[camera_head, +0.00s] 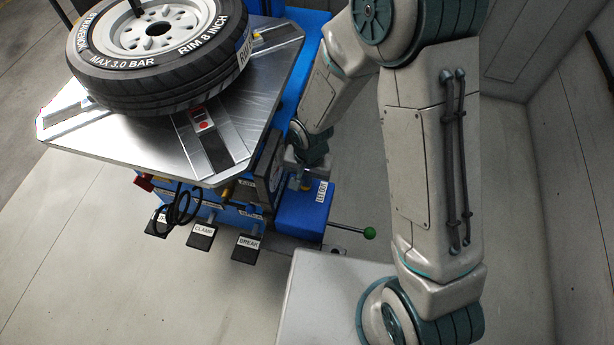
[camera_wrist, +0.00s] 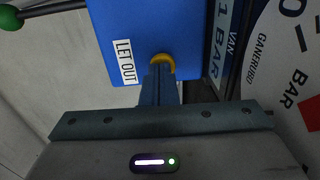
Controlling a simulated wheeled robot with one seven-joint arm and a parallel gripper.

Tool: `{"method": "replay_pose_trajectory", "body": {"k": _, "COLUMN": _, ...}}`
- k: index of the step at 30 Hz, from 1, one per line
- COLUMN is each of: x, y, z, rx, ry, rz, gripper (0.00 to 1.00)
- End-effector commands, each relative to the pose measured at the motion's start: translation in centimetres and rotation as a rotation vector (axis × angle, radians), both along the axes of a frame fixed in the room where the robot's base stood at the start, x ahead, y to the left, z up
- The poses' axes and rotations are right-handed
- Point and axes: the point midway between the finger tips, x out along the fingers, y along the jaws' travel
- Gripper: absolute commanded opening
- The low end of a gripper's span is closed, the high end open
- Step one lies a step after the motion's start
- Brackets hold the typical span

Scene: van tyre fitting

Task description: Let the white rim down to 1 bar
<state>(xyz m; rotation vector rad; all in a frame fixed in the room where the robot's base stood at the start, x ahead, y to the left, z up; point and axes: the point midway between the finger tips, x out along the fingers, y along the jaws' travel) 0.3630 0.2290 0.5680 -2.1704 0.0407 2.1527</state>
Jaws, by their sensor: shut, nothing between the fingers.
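The tyre (camera_head: 150,85) with the white rim (camera_head: 155,30) lies flat on the tyre machine's metal table (camera_head: 100,135). Its sidewall reads MAX 3.0 BAR and RIM 8 INCH. My gripper (camera_head: 303,182) is at the machine's side, by the blue box (camera_head: 300,213) labelled LET OUT. In the wrist view my gripper (camera_wrist: 158,70) is shut and empty, its fingertips in front of a yellow button (camera_wrist: 163,58) beside the LET OUT label (camera_wrist: 125,61). The fingers partly hide the button; I cannot tell whether they press it. The gauge (camera_wrist: 285,70) shows only partly; no needle is readable.
A plate reading VAN 1 BAR (camera_wrist: 222,45) stands between the blue box and the gauge. A lever with a green ball (camera_head: 369,232) sticks out to the right. Pedals marked CLAMP (camera_head: 203,235) and BREAK (camera_head: 246,247) sit low at the front, near black hoses (camera_head: 180,208).

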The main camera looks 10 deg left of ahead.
Motion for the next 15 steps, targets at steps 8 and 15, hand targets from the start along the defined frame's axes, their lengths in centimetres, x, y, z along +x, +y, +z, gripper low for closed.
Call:
{"method": "replay_pose_trajectory", "body": {"k": 8, "x": 0.0, "y": 0.0, "z": -1.9, "rx": 0.0, "ry": 0.0, "rz": 0.0, "gripper": 0.0}}
{"method": "replay_pose_trajectory", "body": {"k": 15, "x": -0.1, "y": 0.0, "z": -1.8, "rx": -0.001, "ry": 0.002, "rz": 0.0, "gripper": 0.0}}
